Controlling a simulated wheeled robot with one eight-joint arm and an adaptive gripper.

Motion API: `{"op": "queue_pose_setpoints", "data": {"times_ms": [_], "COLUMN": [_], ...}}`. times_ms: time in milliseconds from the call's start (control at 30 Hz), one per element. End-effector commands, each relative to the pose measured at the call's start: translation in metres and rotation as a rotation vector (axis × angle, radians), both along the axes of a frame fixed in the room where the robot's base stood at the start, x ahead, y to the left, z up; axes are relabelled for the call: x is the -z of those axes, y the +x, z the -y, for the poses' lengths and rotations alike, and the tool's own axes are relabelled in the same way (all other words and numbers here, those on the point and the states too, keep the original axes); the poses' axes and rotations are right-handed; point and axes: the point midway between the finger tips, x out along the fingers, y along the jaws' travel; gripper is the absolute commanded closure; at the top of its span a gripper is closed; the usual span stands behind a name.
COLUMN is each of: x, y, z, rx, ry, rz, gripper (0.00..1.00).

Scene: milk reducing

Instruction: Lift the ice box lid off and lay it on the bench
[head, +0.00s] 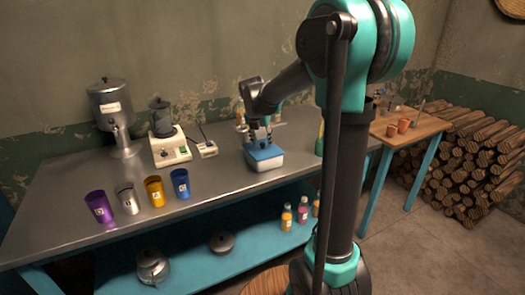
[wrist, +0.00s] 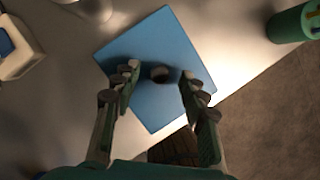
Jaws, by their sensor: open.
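The ice box (head: 265,163) is a small white box standing on the metal bench (head: 100,165), near its front edge. Its blue lid (head: 262,154) lies on top and also fills the middle of the wrist view (wrist: 150,40). A small round knob (wrist: 159,74) stands at the lid's centre. My gripper (wrist: 158,78) is open above the lid, with one finger on each side of the knob. The fingers look apart from the knob. In the head view my gripper (head: 260,138) is directly over the box; whether its tips touch the lid cannot be told.
Purple (head: 100,206), silver (head: 128,198), gold (head: 155,191) and blue (head: 181,183) cups stand along the bench front on the left. A blender (head: 165,140) and a scale (head: 206,148) stand behind. A green cylinder (wrist: 290,25) is right of the box. Bench between cups and box is clear.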

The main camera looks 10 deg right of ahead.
Motion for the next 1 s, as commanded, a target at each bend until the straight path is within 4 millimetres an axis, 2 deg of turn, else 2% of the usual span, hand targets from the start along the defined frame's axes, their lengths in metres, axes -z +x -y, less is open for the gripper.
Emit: {"op": "queue_pose_setpoints", "data": {"times_ms": [100, 333, 600, 700, 1000], "x": [0.0074, 0.0080, 0.0079, 0.0078, 0.0073], "y": [0.0024, 0.0026, 0.0026, 0.0026, 0.0026], "z": [0.0015, 0.0017, 0.0017, 0.0016, 0.0017], "rx": [0.000, 0.001, 0.001, 0.001, 0.001], "ry": [0.000, 0.000, 0.000, 0.000, 0.000], "rz": [0.000, 0.000, 0.000, 0.000, 0.000], "gripper": [0.57, 0.57, 0.90, 1.00, 1.00]}}
